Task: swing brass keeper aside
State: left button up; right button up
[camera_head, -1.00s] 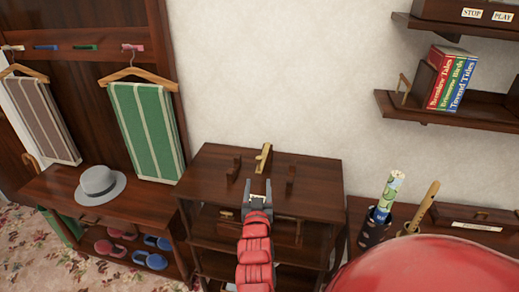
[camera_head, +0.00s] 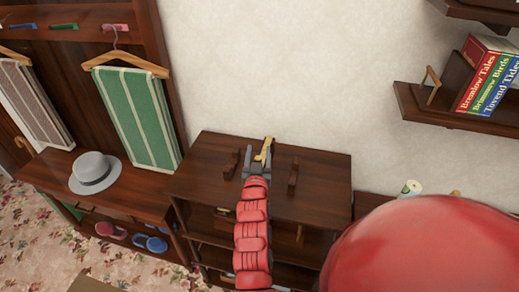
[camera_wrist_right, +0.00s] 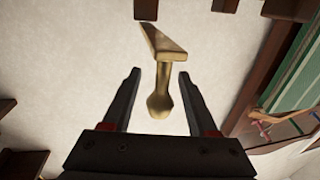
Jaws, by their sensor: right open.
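The brass keeper (camera_head: 266,147) stands at the back of the dark wooden cabinet top (camera_head: 325,185), between two small dark wooden brackets. In the right wrist view the keeper (camera_wrist_right: 163,75) shows a flat angled plate and a stem ending in a rounded knob. My right gripper (camera_head: 257,160) is open, close in front of the keeper. In the right wrist view its fingers (camera_wrist_right: 157,85) stand on either side of the stem and knob, with gaps on both sides. My left gripper is not in view.
Dark brackets (camera_head: 231,163) and (camera_head: 293,172) flank the keeper closely. A grey hat (camera_head: 94,172) lies on a bench at left, below a hanging green towel (camera_head: 137,118). A wall shelf with books (camera_head: 488,82) is at upper right.

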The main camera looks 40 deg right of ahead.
jog(key=shift+a+r, duration=0.1)
jog(key=shift+c, duration=0.7)
grip_shut()
dwell(0.6)
